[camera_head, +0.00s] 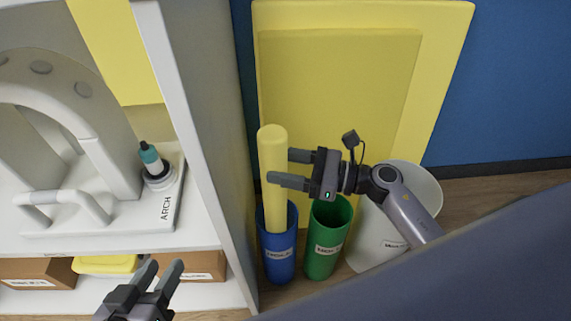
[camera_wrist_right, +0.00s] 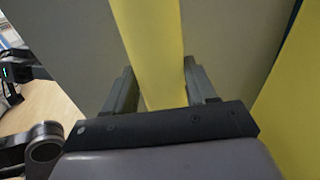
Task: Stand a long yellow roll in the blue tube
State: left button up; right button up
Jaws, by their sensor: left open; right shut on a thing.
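The long yellow roll (camera_head: 272,205) stands upright with its lower end inside the blue tube (camera_head: 280,258), whose wall hides that end. I cannot tell whether it touches the bottom. My right gripper (camera_head: 280,167) is shut on the roll's upper part, coming from the right. In the right wrist view the roll (camera_wrist_right: 155,45) runs between the two fingers (camera_wrist_right: 158,80). My left gripper (camera_head: 165,272) is open and empty at the lower left, well away from the tube, in front of the shelf.
A green tube (camera_head: 327,240) stands right beside the blue one, with a white bin (camera_head: 425,185) to its right. A grey shelf side panel (camera_head: 215,150) rises close on the left. Large yellow panels (camera_head: 340,80) lean behind. Brown boxes (camera_head: 35,272) sit on the lower shelf.

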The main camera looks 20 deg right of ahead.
jog(key=o, duration=1.2)
jog(key=shift+c, duration=0.2)
jog(key=v, duration=0.7)
